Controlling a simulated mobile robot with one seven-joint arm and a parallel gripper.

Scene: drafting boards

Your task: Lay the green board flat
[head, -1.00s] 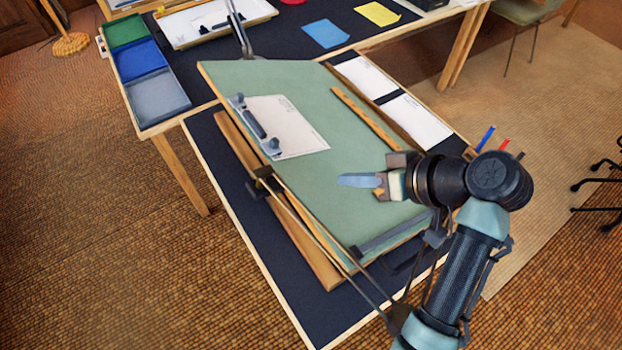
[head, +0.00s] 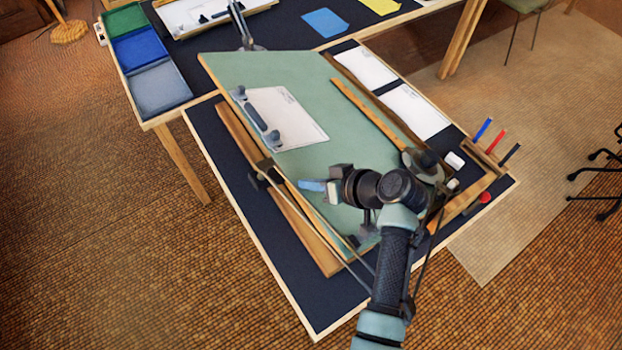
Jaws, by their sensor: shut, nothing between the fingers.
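The green board (head: 300,80) stands tilted on a wooden base (head: 235,140) on the dark-topped table. Its far edge is raised and its near edge is low, partly hidden by my arm. A white sheet (head: 295,120) with a dark clamp bar (head: 257,117) lies on its left part. A long wooden strip (head: 365,110) runs along its right side. My gripper (head: 312,185) is over the lower left part of the board, fingers pointing left, shut and empty. I cannot tell whether it touches the board.
A rack with blue, red and black markers (head: 485,155), an eraser (head: 455,160) and a red round item (head: 484,198) are at the right. White sheets (head: 415,110) lie beside the board. Behind is another table with coloured trays (head: 140,55) and a lamp-like arm (head: 240,25).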

